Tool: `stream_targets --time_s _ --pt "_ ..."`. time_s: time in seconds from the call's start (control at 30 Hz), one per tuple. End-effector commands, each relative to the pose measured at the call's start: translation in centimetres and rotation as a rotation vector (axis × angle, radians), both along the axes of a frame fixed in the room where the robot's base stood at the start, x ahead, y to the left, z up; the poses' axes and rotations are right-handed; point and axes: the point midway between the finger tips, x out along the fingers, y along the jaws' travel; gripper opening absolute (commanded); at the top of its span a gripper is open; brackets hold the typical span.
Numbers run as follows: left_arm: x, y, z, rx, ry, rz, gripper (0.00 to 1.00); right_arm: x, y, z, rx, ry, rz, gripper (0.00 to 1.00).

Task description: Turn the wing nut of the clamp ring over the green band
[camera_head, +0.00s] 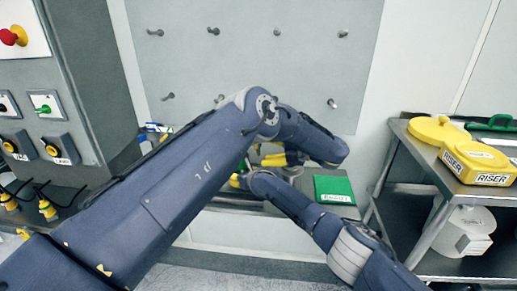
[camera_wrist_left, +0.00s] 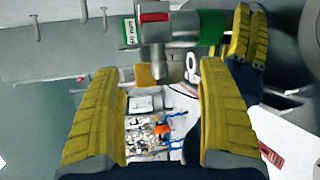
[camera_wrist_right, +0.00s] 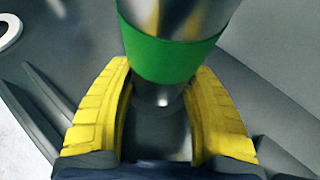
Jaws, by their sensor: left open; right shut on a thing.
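In the left wrist view a metal cylinder (camera_wrist_left: 183,28) lies across the top, with a red band (camera_wrist_left: 155,18) and a green band (camera_wrist_left: 213,28). A grey piece (camera_wrist_left: 158,62) hangs below it; I cannot clearly make out a wing nut. My left gripper (camera_wrist_left: 160,85) is open below the cylinder with nothing between its fingers; it also shows in the head view (camera_head: 275,160). In the right wrist view the green band (camera_wrist_right: 165,58) wraps the metal body. My right gripper (camera_wrist_right: 160,125) is shut on a metal part just below that band; the contact is partly hidden.
A cart (camera_head: 425,165) with yellow RISER parts (camera_head: 485,165) stands at right. A control cabinet (camera_head: 75,80) stands at left, and a pegged panel (camera_head: 250,60) is behind. My arms hide much of the work area.

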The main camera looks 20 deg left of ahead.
Motion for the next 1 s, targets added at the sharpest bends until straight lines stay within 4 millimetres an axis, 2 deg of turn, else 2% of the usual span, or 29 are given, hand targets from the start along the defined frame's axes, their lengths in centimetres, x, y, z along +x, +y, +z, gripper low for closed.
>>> stream_targets --time_s 0.3,0.5,0.7,1.0 --pt "-0.8 -5.5 1.2 0.000 -0.001 -0.002 0.76 0.0 0.0 0.0 0.000 0.000 0.000 0.38" --pt "-1.1 -8.1 1.7 0.000 -0.001 -0.001 0.76 0.0 0.0 0.0 0.000 0.000 0.000 0.38" --pt "-1.3 -9.4 2.0 0.000 0.000 0.001 0.76 0.0 0.0 0.0 0.000 0.000 0.000 0.38" --pt "-1.4 -9.8 2.1 0.000 0.000 0.001 0.76 0.0 0.0 0.0 0.000 0.000 0.000 0.38"
